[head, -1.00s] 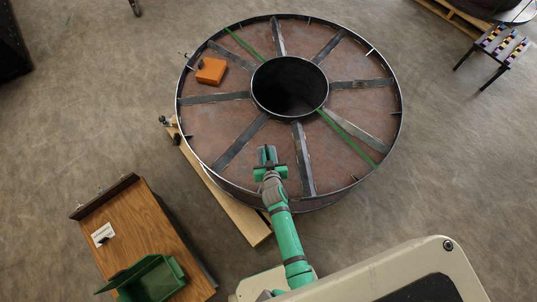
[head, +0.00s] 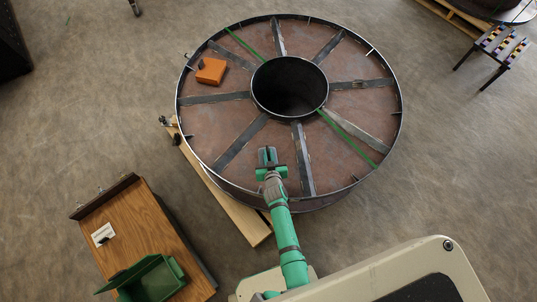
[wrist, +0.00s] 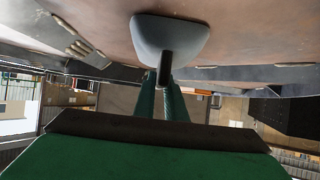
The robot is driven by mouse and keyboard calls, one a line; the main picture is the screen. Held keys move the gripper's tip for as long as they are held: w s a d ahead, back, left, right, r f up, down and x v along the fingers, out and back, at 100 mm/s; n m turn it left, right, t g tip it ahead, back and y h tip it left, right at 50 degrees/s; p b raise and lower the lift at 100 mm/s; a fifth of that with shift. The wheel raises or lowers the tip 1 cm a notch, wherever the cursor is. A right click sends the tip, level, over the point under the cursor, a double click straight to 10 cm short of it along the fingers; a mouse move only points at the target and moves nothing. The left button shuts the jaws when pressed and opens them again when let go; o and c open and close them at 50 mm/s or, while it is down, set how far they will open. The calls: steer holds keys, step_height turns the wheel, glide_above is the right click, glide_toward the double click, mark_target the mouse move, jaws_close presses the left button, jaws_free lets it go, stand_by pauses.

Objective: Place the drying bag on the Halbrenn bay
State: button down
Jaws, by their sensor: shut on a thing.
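The reel (head: 362,101) lies flat, its face split into bays by steel ribs. My gripper (head: 267,156) is over its near part, between two ribs left of the lower green strap. In the wrist view my gripper (wrist: 165,104) is shut on the dark stem of a grey, rounded piece (wrist: 170,38), perhaps the drying bag. This piece is close to the reel's brown face; I cannot tell whether it touches. In the head view it is mostly hidden by the gripper. I can read no name on any bay, so I cannot tell which is Halbrenn.
An orange block (head: 211,71) with a dark part lies in the reel's upper-left bay. The round hub opening (head: 289,88) is at the centre. A wooden bench (head: 155,222) with a green bin (head: 150,280) stands at lower left. A small stool (head: 502,43) is at upper right.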

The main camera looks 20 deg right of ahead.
steer(key=shift+f, duration=0.1)
steer(key=c, duration=1.8)
jaws_free()
